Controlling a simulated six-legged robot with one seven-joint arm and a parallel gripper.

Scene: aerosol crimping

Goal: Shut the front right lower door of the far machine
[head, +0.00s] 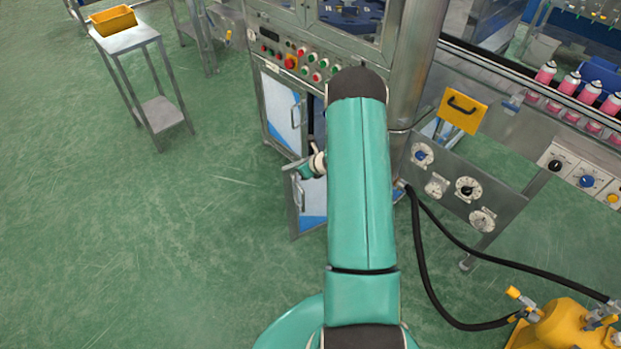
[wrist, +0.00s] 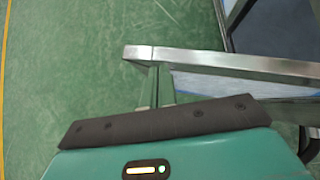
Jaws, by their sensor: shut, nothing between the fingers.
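The front right lower door (head: 313,200) of the machine stands ajar, swung outward; it has a metal frame, a white and blue panel and a handle. My arm hides its right part. In the wrist view the top rail of the door (wrist: 225,62) runs to the right from its free corner. My gripper (head: 304,171) is at the top of the door near its free edge. In the wrist view the shut, empty fingers of my gripper (wrist: 155,82) reach the rail close to that corner; I cannot tell whether they touch it.
The left lower door (head: 283,112) lies beside the opening, under a panel of buttons (head: 300,58). A small metal table (head: 130,42) with a yellow bin (head: 113,20) stands at left. Black hoses (head: 425,270) and a yellow pump (head: 570,325) lie at right. The green floor at left is clear.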

